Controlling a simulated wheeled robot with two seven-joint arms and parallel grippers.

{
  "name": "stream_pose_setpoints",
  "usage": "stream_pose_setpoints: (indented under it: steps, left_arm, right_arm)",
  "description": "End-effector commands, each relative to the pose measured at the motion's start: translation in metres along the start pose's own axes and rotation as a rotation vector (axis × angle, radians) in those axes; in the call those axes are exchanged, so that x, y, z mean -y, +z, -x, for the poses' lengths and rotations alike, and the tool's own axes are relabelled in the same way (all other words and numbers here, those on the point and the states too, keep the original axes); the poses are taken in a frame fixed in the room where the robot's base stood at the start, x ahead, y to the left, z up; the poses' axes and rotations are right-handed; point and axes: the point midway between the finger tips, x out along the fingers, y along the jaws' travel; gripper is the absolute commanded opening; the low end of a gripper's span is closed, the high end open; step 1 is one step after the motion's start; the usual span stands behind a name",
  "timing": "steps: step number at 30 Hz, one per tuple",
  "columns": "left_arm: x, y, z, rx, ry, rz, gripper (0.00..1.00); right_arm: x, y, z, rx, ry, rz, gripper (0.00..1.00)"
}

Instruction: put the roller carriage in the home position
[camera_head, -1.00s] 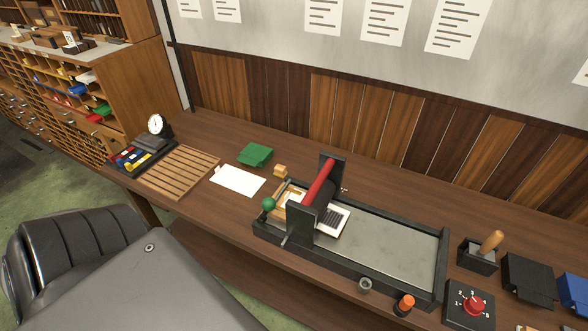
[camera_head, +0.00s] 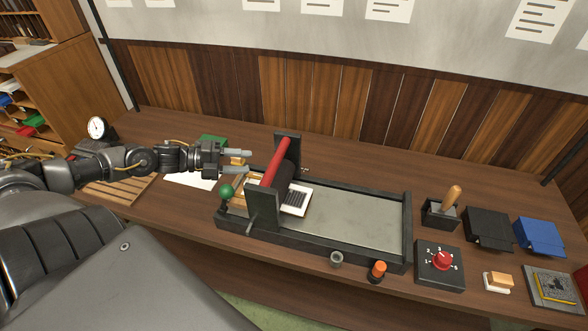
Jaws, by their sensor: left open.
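The roller carriage (camera_head: 263,207) stands near the left end of the press bed, with dark upright side plates, a red bar (camera_head: 276,162) across the top and a dark roller under it. The long bed (camera_head: 350,225) has a grey plate and black rails, and is bare to the right of the carriage. A type block (camera_head: 296,201) in a light frame lies partly under the carriage. A green ball knob (camera_head: 226,191) is at the bed's left end. My left gripper (camera_head: 243,161) is open and empty, just left of the red bar, apart from it as far as I can tell. My right gripper is not in view.
A dial box with a red knob (camera_head: 442,260), a wooden-handled tool (camera_head: 451,197) in a holder, and black (camera_head: 487,230) and blue (camera_head: 540,236) boxes stand right of the bed. An orange-topped bottle (camera_head: 377,270) is in front. White paper (camera_head: 190,181) lies under my left arm.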

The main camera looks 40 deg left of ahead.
Motion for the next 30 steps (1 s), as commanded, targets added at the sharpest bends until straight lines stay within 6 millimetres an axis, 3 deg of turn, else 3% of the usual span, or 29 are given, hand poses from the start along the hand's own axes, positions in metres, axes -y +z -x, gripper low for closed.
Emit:
stream_pose_setpoints:
  steps: [4, 14, 30]
  left_arm:
    - [0.015, -0.010, -0.006, -0.038, -0.048, -0.051, 0.47]
    - [0.018, -0.009, -0.019, -0.037, -0.052, -0.053, 0.47]
    - [0.024, -0.012, -0.089, -0.038, -0.052, -0.051, 0.47]
  right_arm:
    - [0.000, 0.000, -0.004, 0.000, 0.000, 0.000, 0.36]
    - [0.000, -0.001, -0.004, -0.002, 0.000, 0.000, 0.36]
    - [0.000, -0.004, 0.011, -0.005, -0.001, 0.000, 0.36]
